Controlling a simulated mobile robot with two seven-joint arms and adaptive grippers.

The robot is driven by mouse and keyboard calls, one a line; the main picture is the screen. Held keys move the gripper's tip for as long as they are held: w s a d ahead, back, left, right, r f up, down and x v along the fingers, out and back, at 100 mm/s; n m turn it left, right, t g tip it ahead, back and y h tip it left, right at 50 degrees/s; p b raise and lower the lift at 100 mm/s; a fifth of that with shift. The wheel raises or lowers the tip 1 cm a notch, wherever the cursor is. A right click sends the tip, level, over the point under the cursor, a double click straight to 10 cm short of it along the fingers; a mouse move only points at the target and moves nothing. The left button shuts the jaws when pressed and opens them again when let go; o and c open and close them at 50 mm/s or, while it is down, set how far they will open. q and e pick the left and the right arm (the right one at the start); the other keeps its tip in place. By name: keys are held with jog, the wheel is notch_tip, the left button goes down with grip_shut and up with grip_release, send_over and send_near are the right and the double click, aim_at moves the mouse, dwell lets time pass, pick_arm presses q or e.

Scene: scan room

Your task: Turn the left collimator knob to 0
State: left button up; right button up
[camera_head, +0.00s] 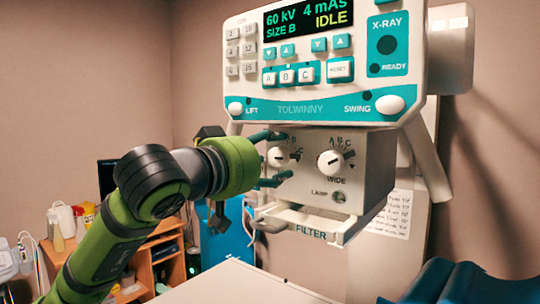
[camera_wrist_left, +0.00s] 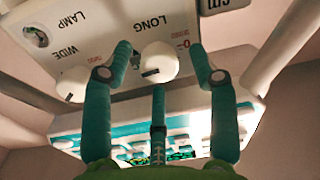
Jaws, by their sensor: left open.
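The left collimator knob (camera_head: 276,157) is a round white dial on the front of the white collimator box. In the left wrist view, which is upside down, this knob (camera_wrist_left: 160,58) sits by the word LONG. A dark mark shows at its lower left there, and a red 0 (camera_wrist_left: 187,44) is printed to its right. My left gripper (camera_head: 273,160) is open in front of the box, its teal fingers above and below the knob. In the left wrist view the gripper's fingertips (camera_wrist_left: 160,50) are on both sides of the knob; contact cannot be told. My right gripper is not in view.
A second knob marked WIDE (camera_head: 331,162) is close to the right, above the LAMP button (camera_head: 339,196). The FILTER tray (camera_head: 310,222) juts out below. The control panel (camera_head: 330,75), reading IDLE, overhangs the box. A pale tabletop (camera_head: 235,285) lies below.

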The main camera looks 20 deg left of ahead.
pick_arm(q)
jog(key=c, duration=1.1)
jog(key=shift+c, duration=0.3)
